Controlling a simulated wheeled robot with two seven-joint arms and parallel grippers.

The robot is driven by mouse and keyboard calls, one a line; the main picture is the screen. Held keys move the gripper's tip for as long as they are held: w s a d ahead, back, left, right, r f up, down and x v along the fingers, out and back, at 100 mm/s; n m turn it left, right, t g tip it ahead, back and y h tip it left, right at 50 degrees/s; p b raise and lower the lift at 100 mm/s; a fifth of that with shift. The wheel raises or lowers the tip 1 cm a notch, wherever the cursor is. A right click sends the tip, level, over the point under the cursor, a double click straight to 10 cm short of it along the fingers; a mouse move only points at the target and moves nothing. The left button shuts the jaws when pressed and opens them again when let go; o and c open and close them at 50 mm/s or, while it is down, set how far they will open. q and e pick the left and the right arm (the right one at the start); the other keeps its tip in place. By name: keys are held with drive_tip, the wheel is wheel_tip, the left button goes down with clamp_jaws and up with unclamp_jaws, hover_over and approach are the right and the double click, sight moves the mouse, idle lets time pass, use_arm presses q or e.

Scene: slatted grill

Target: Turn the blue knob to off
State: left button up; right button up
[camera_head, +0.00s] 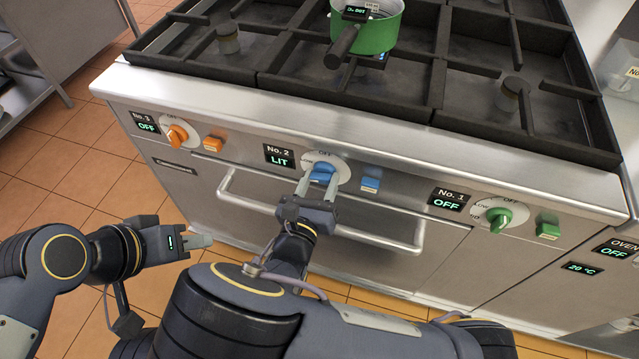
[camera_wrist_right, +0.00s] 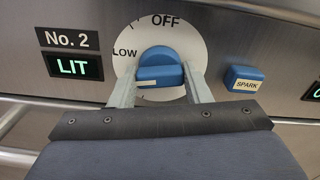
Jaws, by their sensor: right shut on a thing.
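The blue knob (camera_head: 322,170) is on the stove's front panel, on a white dial marked OFF at the top and LOW at the left. The No. 2 display (camera_head: 279,156) beside it reads LIT. In the right wrist view the blue knob (camera_wrist_right: 160,68) has its bar lying nearly level, below the OFF mark. My right gripper (camera_head: 318,182) is shut on the knob, with one finger at each end of the bar; it also shows in the right wrist view (camera_wrist_right: 160,88). My left gripper (camera_head: 205,241) is away at the lower left, and its finger opening cannot be made out.
A blue spark button (camera_head: 370,184) sits right of the knob. The oven handle (camera_head: 375,238) runs below it. An orange knob (camera_head: 178,135) and a green knob (camera_head: 499,219) have displays reading OFF. A green pot (camera_head: 380,33) stands on the grates above.

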drive_tip(key=m, duration=0.1)
drive_tip(key=m+b, duration=0.2)
drive_tip(key=m, duration=0.1)
drive_tip(key=shift+f, duration=0.25)
drive_tip(key=shift+a+r+m+b, duration=0.1)
drive_tip(key=shift+r+m+b, duration=0.05)
drive_tip(key=shift+m+b, duration=9)
drive_tip(key=shift+n+b, duration=0.85)
drive_tip(key=shift+b, duration=0.05)
drive_tip(key=o, duration=1)
drive_tip(key=shift+r, duration=0.1)
